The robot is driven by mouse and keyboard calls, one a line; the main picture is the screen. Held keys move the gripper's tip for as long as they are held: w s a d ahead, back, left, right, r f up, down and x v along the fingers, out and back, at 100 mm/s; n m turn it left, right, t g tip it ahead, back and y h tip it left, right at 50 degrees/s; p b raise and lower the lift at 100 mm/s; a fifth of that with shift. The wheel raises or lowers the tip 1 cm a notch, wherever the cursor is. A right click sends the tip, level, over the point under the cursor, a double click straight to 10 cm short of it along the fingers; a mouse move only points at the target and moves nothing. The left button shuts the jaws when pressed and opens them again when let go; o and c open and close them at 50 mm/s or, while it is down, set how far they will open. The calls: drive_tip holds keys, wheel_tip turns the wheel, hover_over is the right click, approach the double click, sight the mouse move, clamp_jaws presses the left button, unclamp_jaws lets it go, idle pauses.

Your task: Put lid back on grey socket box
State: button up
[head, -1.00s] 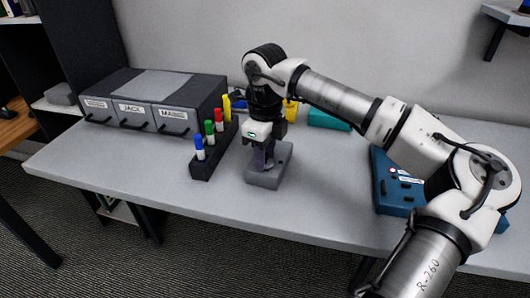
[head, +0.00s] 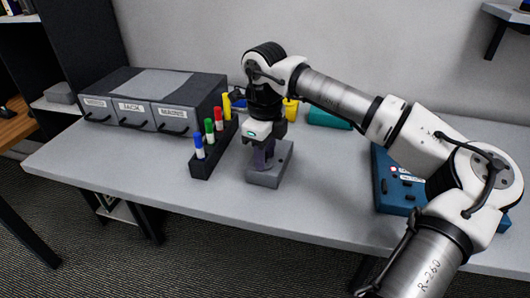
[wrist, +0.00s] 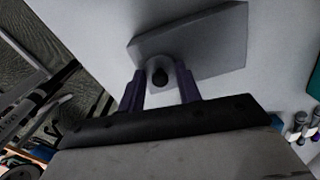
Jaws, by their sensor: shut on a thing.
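The grey socket box (head: 266,179) stands on the table right of the marker rack. My gripper (head: 264,158) points down over it, with its purple fingers at the box's top. In the wrist view, my gripper (wrist: 162,88) has its fingers on both sides of a small rounded grey piece with a dark round knob, which I take to be part of the lid (wrist: 151,69). My gripper is shut on it. A broad grey face (wrist: 205,42) shows beyond the fingers. I cannot tell whether the lid touches the box or sits level on it.
A black rack (head: 207,163) of coloured markers stands close on the left. A labelled drawer unit (head: 150,100) is at the back left. A blue panel (head: 395,192) lies to the right, partly behind my arm. The table front is clear.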

drive_tip(key=o, duration=1.5)
drive_tip(key=shift+r+p, duration=2.2)
drive_tip(key=shift+r, duration=1.35)
clamp_jaws()
